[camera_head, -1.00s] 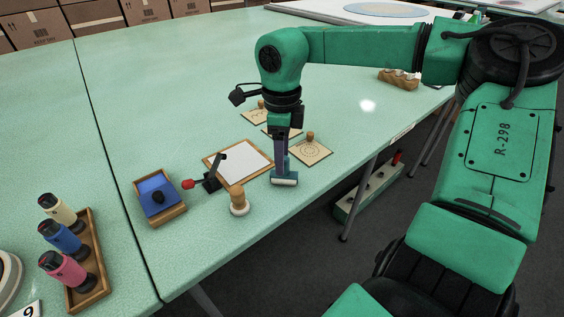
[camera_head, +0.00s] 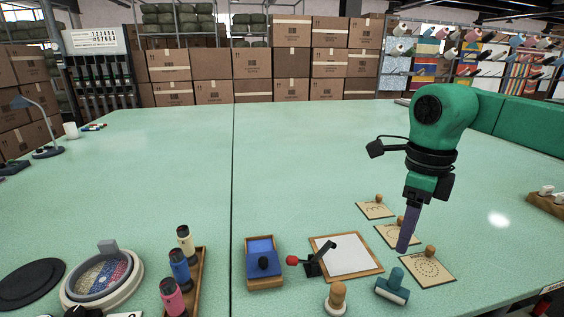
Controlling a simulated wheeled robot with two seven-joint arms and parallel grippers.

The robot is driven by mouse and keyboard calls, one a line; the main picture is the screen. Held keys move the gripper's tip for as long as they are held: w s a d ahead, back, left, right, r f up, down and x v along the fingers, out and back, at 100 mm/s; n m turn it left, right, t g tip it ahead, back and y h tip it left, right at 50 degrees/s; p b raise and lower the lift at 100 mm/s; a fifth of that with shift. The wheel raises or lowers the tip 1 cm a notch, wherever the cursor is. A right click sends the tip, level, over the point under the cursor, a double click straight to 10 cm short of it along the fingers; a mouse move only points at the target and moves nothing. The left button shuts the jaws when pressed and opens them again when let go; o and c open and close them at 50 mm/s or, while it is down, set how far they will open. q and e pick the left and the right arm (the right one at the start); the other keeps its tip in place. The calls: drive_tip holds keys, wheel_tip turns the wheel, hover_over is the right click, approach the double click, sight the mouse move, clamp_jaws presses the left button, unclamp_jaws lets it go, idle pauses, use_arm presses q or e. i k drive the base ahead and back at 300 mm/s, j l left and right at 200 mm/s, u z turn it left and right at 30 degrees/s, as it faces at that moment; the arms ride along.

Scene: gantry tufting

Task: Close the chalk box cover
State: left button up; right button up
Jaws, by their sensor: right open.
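I cannot tell for sure which thing is the chalk box. A shallow wooden box (camera_head: 248,284) with a blue inside or lid and a black knob (camera_head: 263,263) stands near the front, left of centre. My right gripper (camera_head: 404,247) points down, well to the right of this box, above the tan cards. Its purple-grey fingers are seen nearly edge-on; it is open and holds nothing visible. A green roller-like tool (camera_head: 392,288) lies just in front of it, apart from the fingertips. My left gripper is not in view.
A framed white sheet (camera_head: 345,256) with a red-tipped black lever, a wooden peg (camera_head: 337,297) and knobbed cards (camera_head: 428,269) crowd the front right. A bottle rack (camera_head: 199,285) and round dish (camera_head: 75,290) stand left. A wooden tray (camera_head: 535,200) is far right. The table's middle is clear.

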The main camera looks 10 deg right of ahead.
sight(263, 264)
drive_tip(key=k, duration=1)
